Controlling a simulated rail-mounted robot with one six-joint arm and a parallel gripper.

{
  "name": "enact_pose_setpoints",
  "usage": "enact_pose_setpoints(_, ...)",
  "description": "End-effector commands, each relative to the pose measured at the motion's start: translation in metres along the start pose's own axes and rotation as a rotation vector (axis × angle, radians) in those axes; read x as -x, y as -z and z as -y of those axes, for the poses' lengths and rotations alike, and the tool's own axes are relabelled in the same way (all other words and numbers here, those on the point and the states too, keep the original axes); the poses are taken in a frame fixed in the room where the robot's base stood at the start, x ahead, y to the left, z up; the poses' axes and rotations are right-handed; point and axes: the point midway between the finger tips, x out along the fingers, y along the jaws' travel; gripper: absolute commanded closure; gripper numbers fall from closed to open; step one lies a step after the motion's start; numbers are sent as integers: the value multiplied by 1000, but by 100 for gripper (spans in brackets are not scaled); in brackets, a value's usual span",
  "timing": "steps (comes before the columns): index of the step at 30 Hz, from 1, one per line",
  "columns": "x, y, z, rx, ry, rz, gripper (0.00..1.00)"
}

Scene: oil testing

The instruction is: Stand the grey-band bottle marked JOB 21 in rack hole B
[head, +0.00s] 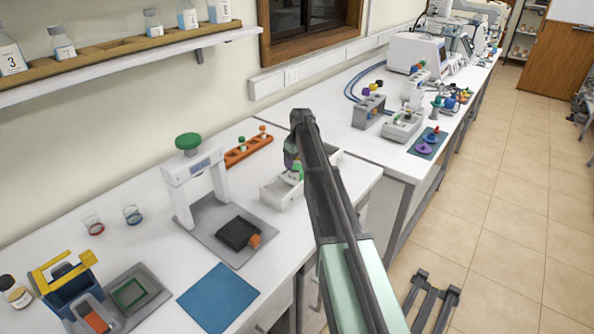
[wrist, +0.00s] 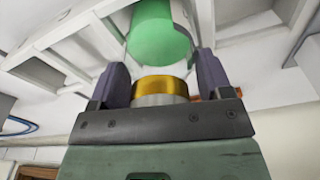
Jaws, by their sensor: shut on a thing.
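My gripper (head: 292,160) is at the white compartmented tray (head: 283,197) on the near bench. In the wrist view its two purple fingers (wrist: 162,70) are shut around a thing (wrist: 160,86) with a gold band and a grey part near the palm. A green cylinder (wrist: 160,32) shows beyond it, over the tray; I cannot tell whether it is part of the held thing. No JOB 21 mark is readable. An orange rack (head: 236,158) with small capped items stands left of the tray, and a grey rack (head: 360,121) stands farther back. No hole letters are readable.
A white stand with a green knob (head: 187,141) is left of the tray. Two small beakers, a blue mat (head: 218,298) and a blue-and-yellow device (head: 68,285) are at the front left. A bottle shelf (head: 110,58) runs along the wall. Bare bench lies behind the beakers.

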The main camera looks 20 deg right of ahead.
Motion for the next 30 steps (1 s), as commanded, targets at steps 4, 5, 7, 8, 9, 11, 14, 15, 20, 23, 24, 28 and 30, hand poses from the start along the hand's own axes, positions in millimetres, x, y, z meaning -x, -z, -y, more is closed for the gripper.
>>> enact_pose_setpoints(4, -4, 0, 0, 0, 0, 0, 71)
enact_pose_setpoints(5, -3, 0, 0, 0, 0, 0, 71)
enact_pose_setpoints(7, -3, 0, 0, 0, 0, 0, 71)
enact_pose_setpoints(8, -4, 0, 0, 0, 0, 0, 71)
enact_pose_setpoints(9, -6, -1, 0, 0, 0, 0, 71)
enact_pose_setpoints(11, -8, -1, 0, 0, 0, 0, 71)
enact_pose_setpoints(14, -6, -1, 0, 0, 0, 0, 14)
enact_pose_setpoints(15, -6, -1, 0, 0, 0, 0, 8)
enact_pose_setpoints(20, -6, -1, 0, 0, 0, 0, 2)
enact_pose_setpoints(23, -6, -1, 0, 0, 0, 0, 2)
enact_pose_setpoints(24, -6, -1, 0, 0, 0, 0, 2)
enact_pose_setpoints(28, 5, 0, 0, 0, 0, 0, 2)
enact_pose_setpoints(30, 18, 0, 0, 0, 0, 0, 2)
